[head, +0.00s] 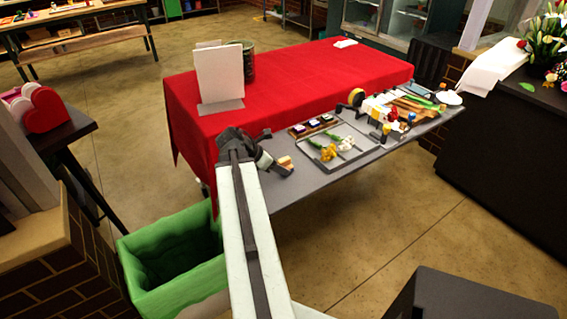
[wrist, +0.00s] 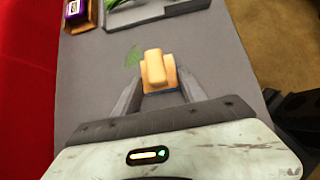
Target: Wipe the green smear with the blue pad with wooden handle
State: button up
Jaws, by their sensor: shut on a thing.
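The blue pad with wooden handle (wrist: 157,70) is between the fingers of my gripper (wrist: 160,82), which is shut on it. Its tan handle faces up, and a thin blue edge shows at its near side. In the head view the pad (head: 286,163) shows at the tip of my gripper (head: 278,168), over the left end of the grey table. The green smear (wrist: 133,57) lies on the grey surface just ahead and left of the pad in the wrist view. I cannot make out the smear in the head view. Whether the pad touches the table is unclear.
A grey tray (head: 358,157) with flowers stands to the right of the pad. A small box with dark compartments (head: 311,126) is behind. A red-draped table (head: 290,90) adjoins at the back. A green bin (head: 140,278) stands on the floor at left.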

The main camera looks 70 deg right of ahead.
aim_at(269, 176)
jog(key=shift+w+a+f, duration=0.1)
jog(key=shift+w+a, duration=0.4)
jog(key=shift+a, duration=0.3)
jog(key=shift+w+a+f, duration=0.1)
jog(key=shift+w+a, duration=0.4)
jog(key=shift+a, duration=0.3)
jog(key=shift+r, duration=0.1)
notch_tip(269, 176, up, 6)
jog(key=p, duration=0.5)
jog(key=shift+p, duration=0.35)
notch_tip(269, 176, up, 3)
jog(key=p, duration=0.3)
jog(key=shift+d, duration=0.1)
